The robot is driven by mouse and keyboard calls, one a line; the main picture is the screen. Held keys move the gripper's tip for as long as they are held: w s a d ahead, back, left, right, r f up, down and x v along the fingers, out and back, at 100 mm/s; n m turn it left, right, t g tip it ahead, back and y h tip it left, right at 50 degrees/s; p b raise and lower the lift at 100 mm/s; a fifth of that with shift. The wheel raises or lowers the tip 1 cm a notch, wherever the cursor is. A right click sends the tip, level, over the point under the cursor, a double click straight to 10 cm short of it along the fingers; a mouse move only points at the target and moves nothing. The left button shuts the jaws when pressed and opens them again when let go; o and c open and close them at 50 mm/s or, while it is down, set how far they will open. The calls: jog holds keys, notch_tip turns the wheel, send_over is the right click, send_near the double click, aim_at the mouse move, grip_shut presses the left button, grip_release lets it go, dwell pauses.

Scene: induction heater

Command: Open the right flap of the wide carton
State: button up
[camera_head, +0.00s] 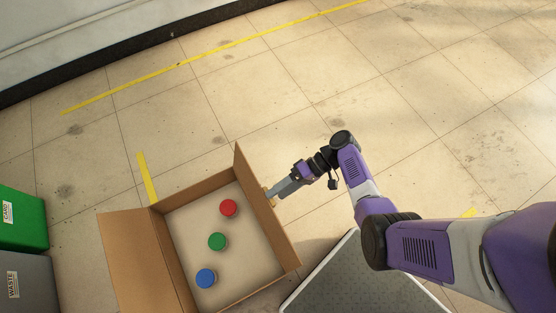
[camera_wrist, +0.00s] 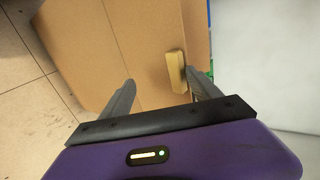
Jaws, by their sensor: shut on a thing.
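The wide carton (camera_head: 190,204) stands on the floor, open at the top. Its right flap (camera_head: 284,236) stands up steeply along the right side and also fills much of the wrist view (camera_wrist: 120,50). A small tan tab (camera_wrist: 175,72) sits near the flap's edge. My gripper (camera_head: 274,192) reaches the flap's outer side from the right and is shut on the tab. In the wrist view, my fingers (camera_wrist: 162,92) lie either side of the tab, which is close to the right finger. The exact contact is hard to see.
The left flap (camera_head: 130,262) is folded outward. Red (camera_head: 228,208), green (camera_head: 217,241) and blue (camera_head: 205,278) round pieces lie inside. Green (camera_head: 22,222) and grey (camera_head: 25,283) bins stand at far left. The floor beyond the carton is clear.

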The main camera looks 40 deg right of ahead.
jog(key=s+d+f+b, duration=0.1)
jog(key=s+d+b, duration=0.1)
jog(key=d, duration=0.5)
jog(key=shift+d+f+b, duration=0.2)
jog(key=shift+d+b, duration=0.1)
jog(key=shift+b, duration=0.6)
jog(key=p+v, duration=0.2)
jog(key=v, duration=0.6)
jog(key=shift+a, duration=0.1)
jog(key=shift+c, duration=0.2)
